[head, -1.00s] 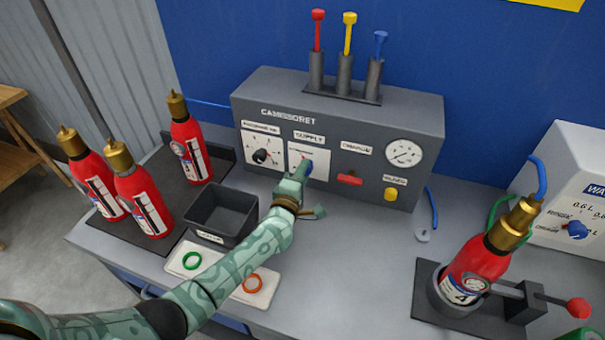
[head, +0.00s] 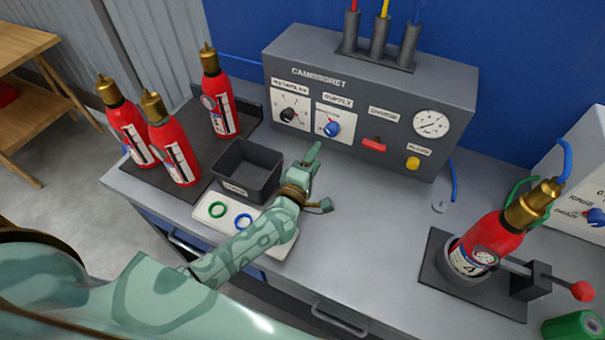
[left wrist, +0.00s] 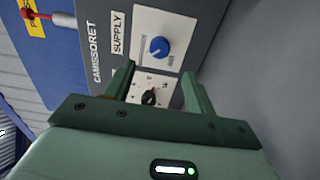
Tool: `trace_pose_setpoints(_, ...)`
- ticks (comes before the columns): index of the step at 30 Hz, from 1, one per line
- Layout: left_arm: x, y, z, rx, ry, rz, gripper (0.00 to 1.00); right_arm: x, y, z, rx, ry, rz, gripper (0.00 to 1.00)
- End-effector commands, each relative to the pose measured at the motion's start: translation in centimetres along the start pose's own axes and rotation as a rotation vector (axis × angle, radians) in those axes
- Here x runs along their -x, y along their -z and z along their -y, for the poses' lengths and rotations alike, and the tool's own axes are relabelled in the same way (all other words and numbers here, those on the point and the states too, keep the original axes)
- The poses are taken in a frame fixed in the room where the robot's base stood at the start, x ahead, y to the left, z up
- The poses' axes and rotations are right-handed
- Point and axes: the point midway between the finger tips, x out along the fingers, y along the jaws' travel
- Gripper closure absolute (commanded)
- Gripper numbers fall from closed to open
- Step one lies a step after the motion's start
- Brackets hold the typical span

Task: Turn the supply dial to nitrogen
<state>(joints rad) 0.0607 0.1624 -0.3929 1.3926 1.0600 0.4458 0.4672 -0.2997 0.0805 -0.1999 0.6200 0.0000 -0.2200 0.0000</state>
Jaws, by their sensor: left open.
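The supply dial (head: 332,128) is a blue knob on a white plate under the SUPPLY label, on the front of the grey CAMISSORET panel (head: 440,97). Its pointer setting is too small to read surely. In the left wrist view the blue dial (left wrist: 158,47) shows beyond the fingers, with a black knob (left wrist: 149,97) on the neighbouring plate between them. My left gripper (head: 313,153) is open and empty, in front of and below the dial, apart from it. In the left wrist view its two fingers (left wrist: 158,85) stand wide apart. My right gripper is not in view.
A black bin (head: 246,172) stands left of my left gripper. A white tray (head: 204,211) with coloured rings lies under my left arm. Several red extinguishers (head: 174,150) stand at left. Another extinguisher (head: 485,245) sits in a clamp at right. The panel also carries a red switch (head: 373,144) and yellow button (head: 413,163).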

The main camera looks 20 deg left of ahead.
Motion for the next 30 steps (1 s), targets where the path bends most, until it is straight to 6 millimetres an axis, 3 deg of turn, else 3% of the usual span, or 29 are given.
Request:
trace_pose_setpoints(3,3.1,0.0,0.0,0.0,0.003,0.001,0.45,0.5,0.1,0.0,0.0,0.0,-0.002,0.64)
trace_pose_setpoints(10,6.6,0.0,0.1,-0.001,0.001,0.001,0.45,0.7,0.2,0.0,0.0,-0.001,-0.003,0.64)
trace_pose_setpoints(30,7.2,0.0,0.1,0.0,0.001,0.0,0.45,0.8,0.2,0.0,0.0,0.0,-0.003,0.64)
